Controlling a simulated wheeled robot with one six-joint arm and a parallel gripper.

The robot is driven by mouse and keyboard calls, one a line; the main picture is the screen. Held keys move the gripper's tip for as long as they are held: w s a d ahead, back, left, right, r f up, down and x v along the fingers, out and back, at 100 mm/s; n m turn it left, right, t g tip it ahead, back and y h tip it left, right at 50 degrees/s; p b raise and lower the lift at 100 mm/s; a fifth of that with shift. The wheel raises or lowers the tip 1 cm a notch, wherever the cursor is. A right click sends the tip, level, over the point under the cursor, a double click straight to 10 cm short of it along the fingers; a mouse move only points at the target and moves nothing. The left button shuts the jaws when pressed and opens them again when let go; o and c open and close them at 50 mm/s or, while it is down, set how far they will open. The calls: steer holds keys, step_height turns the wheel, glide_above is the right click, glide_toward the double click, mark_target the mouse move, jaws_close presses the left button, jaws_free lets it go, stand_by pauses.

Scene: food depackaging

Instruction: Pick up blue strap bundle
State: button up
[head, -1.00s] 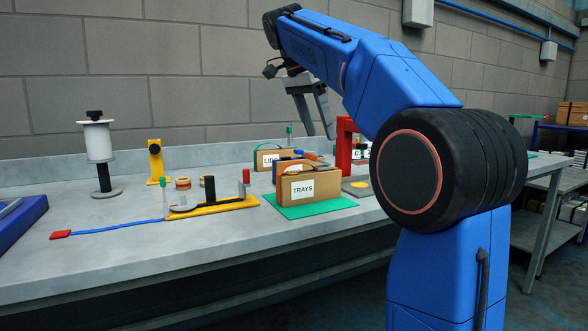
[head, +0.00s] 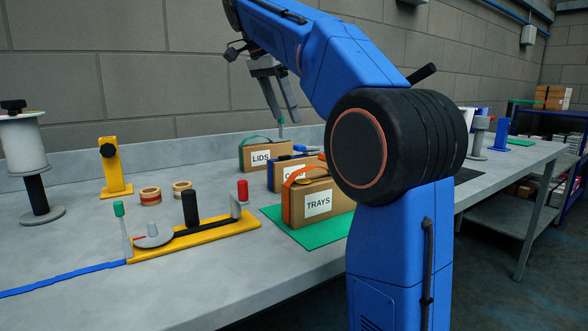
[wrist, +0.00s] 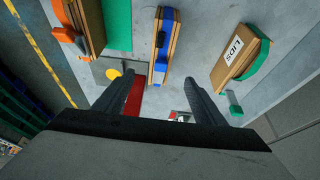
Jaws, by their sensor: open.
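The blue strap bundle (head: 285,171) is a cardboard-brown block with a white label and a blue strap. In the head view it stands between the LIDS and TRAYS bundles, partly hidden by TRAYS. It also shows upper middle in the wrist view (wrist: 158,58). My gripper (head: 283,114) is open and empty, pointing down above and behind the bundles in the head view. In the wrist view my gripper (wrist: 165,92) has its two fingers spread below the bundle in the picture, with the bundle outside them.
The LIDS bundle (head: 263,155) has a green strap; the TRAYS bundle (head: 316,202) has an orange strap and stands on a green mat (head: 305,239). A yellow strapping fixture (head: 205,236), tape rolls and a spool stand to the left. A red part (wrist: 133,98) shows beside my left finger.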

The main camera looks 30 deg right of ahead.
mark_target(298, 146)
steer(key=x, duration=1.1)
steer(key=shift+s+d+f, duration=0.1)
steer(key=shift+d, duration=0.05)
steer(key=shift+w+d+x, duration=0.1)
steer(key=shift+x, duration=1.25)
steer(key=shift+w+d+x, duration=0.1)
steer(key=shift+d+x, duration=0.05)
steer(key=shift+x, duration=1.2)
steer(key=shift+c, duration=0.3)
steer(key=c, duration=1.5)
steer(key=shift+o, duration=0.2)
steer(key=shift+r, duration=0.2)
